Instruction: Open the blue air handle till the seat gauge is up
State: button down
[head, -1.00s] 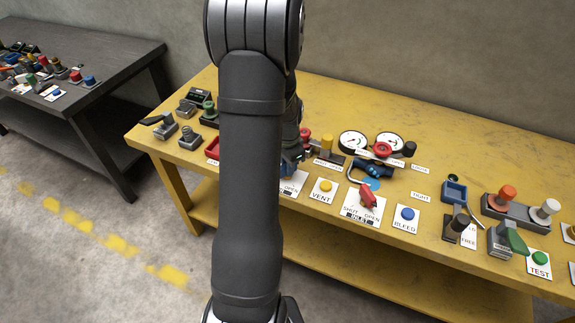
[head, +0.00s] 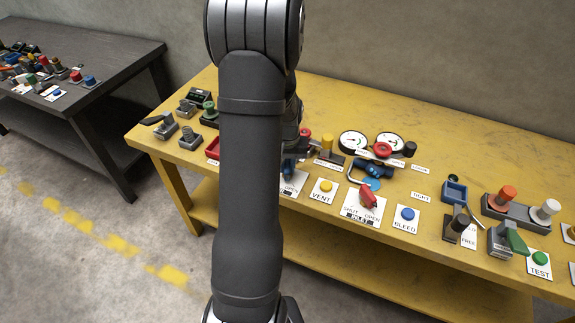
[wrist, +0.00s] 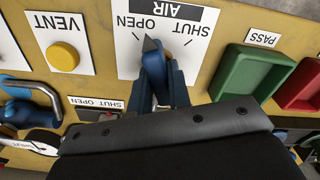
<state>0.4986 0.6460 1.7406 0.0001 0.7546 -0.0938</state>
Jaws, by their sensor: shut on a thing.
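The blue air handle (wrist: 153,62) stands on the white AIR plate (wrist: 127,45) in the wrist view, where the lettering is upside down. Its pointed end lies between the OPEN and SHUT ticks, nearer OPEN. My gripper (wrist: 160,84) is shut on the handle; its dark body hides the lower picture. In the head view the handle (head: 288,167) shows partly behind my arm. Two round white-faced gauges (head: 352,142) (head: 390,141) stand at the back; I cannot read their needles or tell which is the seat gauge.
A blue spool-like part (head: 374,168) with a red knob (head: 383,150) sits right of the handle. A yellow VENT button (head: 325,187) and red INLET handle (head: 367,197) are close by.

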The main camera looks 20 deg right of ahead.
jog(key=shift+n, duration=2.3)
jog(key=c, duration=1.3)
grip_release()
jog(key=shift+c, duration=0.2)
notch_tip(320, 180, up, 17)
jog(key=shift+r, duration=0.15)
